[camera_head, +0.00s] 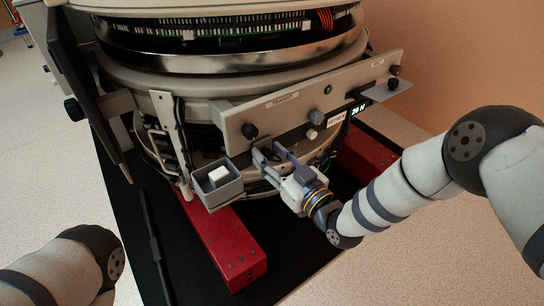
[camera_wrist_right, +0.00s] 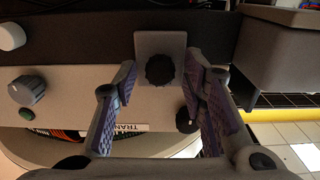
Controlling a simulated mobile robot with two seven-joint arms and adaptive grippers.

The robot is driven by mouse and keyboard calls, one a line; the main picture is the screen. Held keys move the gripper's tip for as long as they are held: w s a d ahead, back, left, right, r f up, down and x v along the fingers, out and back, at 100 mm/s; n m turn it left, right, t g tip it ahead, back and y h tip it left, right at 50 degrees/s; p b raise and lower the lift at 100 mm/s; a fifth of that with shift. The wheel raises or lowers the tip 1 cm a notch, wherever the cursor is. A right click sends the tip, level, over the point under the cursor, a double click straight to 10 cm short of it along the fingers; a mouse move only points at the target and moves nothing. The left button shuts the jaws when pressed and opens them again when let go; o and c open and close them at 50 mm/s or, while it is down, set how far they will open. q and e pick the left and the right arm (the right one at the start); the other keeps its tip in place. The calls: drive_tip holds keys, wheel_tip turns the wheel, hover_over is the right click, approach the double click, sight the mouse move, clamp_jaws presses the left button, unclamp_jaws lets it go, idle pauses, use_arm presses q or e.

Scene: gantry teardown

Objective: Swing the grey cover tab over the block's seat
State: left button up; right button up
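A small grey plate with a black knob (camera_wrist_right: 159,69), which looks like the cover tab (camera_wrist_right: 147,43), shows in the right wrist view at the edge of the panel. My right gripper (camera_head: 268,153) is at the lower edge of the panel in the head view. In the wrist view its two fingers (camera_wrist_right: 163,92) are spread, with the tab's knob between and beyond them and clear gaps on both sides. In the head view the gripper largely hides the tab. I cannot make out the block's seat. My left gripper is out of view; only part of its arm shows at lower left.
A grey open bin (camera_head: 211,199) holding a white block (camera_head: 218,174) hangs left of my right gripper. The panel (camera_head: 290,98) carries another black knob (camera_head: 249,131), a green button (camera_head: 327,90) and a bracket (camera_head: 380,95). A red beam (camera_head: 230,246) lies below.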

clamp_jaws()
